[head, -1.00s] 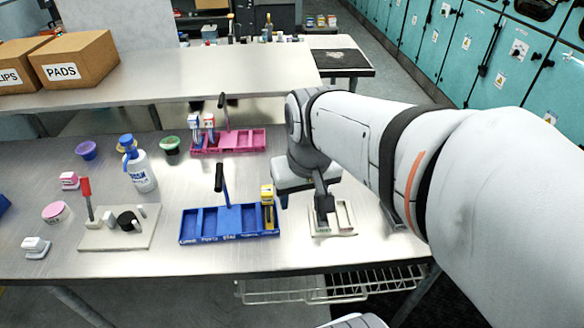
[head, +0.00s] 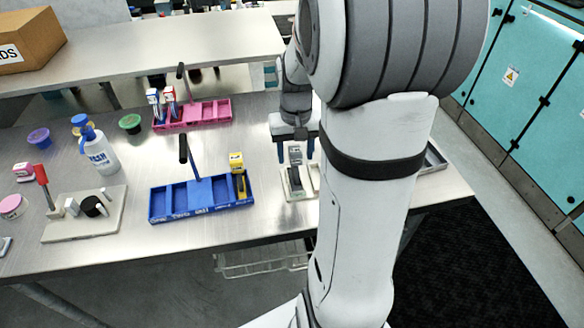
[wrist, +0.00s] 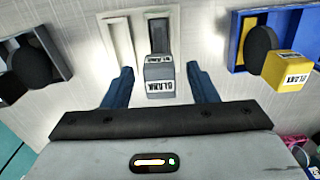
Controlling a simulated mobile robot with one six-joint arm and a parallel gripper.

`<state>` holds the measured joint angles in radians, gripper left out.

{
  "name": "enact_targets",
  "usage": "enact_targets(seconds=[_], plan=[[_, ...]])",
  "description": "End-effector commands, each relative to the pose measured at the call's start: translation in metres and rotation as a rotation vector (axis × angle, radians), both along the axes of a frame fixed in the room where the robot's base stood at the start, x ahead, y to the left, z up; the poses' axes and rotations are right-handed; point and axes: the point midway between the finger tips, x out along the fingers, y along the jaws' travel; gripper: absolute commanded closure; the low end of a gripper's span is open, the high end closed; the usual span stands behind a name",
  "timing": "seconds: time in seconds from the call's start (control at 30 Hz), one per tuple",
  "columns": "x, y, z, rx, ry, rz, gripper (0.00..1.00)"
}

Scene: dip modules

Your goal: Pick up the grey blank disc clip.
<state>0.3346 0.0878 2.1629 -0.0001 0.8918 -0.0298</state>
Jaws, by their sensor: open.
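The grey clip (wrist: 159,78) has a white label reading "BLANK" and stands in a pale tray (wrist: 120,38) in the wrist view. In the head view the clip (head: 295,173) stands upright in the same pale tray (head: 312,182), to the right of the blue caddy. My gripper (wrist: 159,72) is open, with one blue finger on each side of the clip's labelled head and a gap on both sides. In the head view my gripper (head: 297,150) is just behind and above the clip, partly hidden by my arm. The clip's lower part is hard to see.
A blue caddy (head: 175,203) with a yellow clip (head: 238,175) stands close to the left; the yellow clip (wrist: 287,72) also reads "BLANK". A pink caddy (head: 210,112) is behind. A spray bottle (head: 98,150) and a pale board (head: 75,230) stand further left.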

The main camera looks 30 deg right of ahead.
Motion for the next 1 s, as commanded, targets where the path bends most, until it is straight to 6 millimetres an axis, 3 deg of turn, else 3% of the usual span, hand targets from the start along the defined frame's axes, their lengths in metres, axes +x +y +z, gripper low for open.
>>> enact_targets(seconds=[0.17,0.4,1.0], plan=[[0.0,0.0,-0.019,0.001,0.002,0.001,0.47],[0.0,0.001,-0.021,0.0,-0.001,0.001,0.47],[0.0,0.001,-0.02,0.0,-0.001,0.002,0.96]])
